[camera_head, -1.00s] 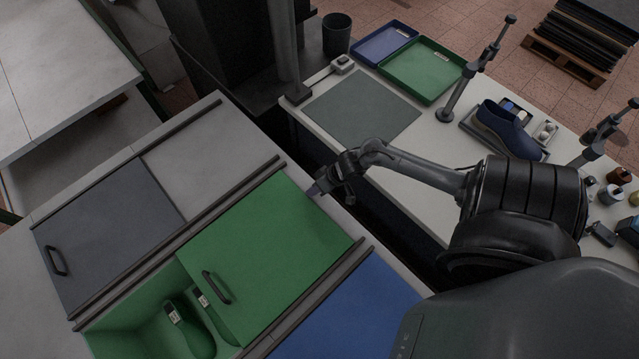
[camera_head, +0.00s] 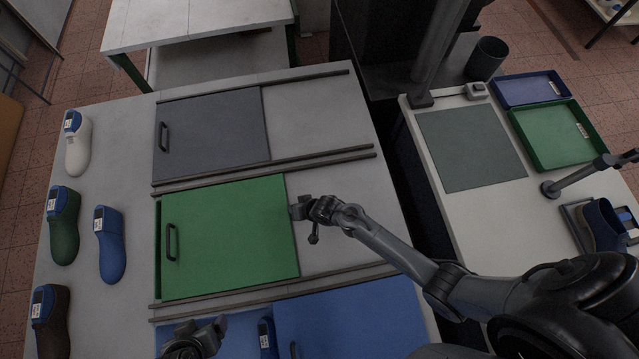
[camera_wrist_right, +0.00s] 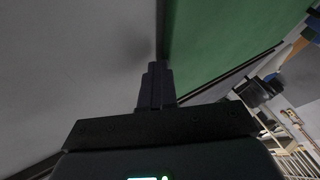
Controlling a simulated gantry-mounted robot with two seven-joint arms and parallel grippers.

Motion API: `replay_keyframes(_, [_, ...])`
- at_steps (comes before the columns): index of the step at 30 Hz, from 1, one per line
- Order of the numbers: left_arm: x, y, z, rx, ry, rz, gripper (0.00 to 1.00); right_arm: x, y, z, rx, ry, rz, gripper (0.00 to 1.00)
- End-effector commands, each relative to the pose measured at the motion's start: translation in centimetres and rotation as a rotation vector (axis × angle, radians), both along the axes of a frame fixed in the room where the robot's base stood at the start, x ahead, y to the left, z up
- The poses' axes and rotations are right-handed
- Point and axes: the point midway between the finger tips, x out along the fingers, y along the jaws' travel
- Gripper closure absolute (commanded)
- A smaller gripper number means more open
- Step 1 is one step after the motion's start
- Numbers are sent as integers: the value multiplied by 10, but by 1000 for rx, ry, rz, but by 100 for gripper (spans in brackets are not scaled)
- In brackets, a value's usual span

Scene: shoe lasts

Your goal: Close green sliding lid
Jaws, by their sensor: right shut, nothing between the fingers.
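The green sliding lid (camera_head: 225,240) lies flat between its dark rails in the head view. Its black handle (camera_head: 170,242) is near its left edge. It covers nearly all of its compartment; a thin green strip (camera_head: 158,245) shows along the left. My right gripper (camera_head: 294,211) is shut and empty at the lid's right edge. In the right wrist view the shut fingers (camera_wrist_right: 157,88) point at the edge of the green lid (camera_wrist_right: 215,40) and appear to touch it. My left gripper (camera_head: 218,332) is partly in view at the bottom, over the blue compartment; its jaws are unclear.
A grey lid (camera_head: 212,135) lies behind the green one. A blue lid (camera_head: 350,315) lies in front, its compartment partly open with a blue last (camera_head: 267,338) showing. Several lasts, including a white one (camera_head: 77,150), lie at the left. Bare grey surface (camera_head: 335,185) is right of the green lid.

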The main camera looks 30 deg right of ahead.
Motion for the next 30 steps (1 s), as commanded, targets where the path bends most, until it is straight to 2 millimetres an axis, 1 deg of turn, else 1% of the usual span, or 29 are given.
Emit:
replay_keyframes(1, [0,0,-2,1,0,-1,17,4,12,0,4,-2,2,100])
replay_keyframes(3, [0,0,-4,1,0,-1,17,8,22,-1,4,0,2,100])
replay_keyframes(9, [0,0,-5,0,1,-1,17,14,38,-1,1,1,1,100])
replay_keyframes(14, [0,-1,-5,-3,0,2,17,15,42,-1,1,1,1,100])
replay_keyframes(24, [0,-3,-5,-12,1,8,17,15,42,-1,2,1,3,100])
replay_keyframes(30, [0,-3,1,-11,2,7,17,12,36,1,1,1,3,100])
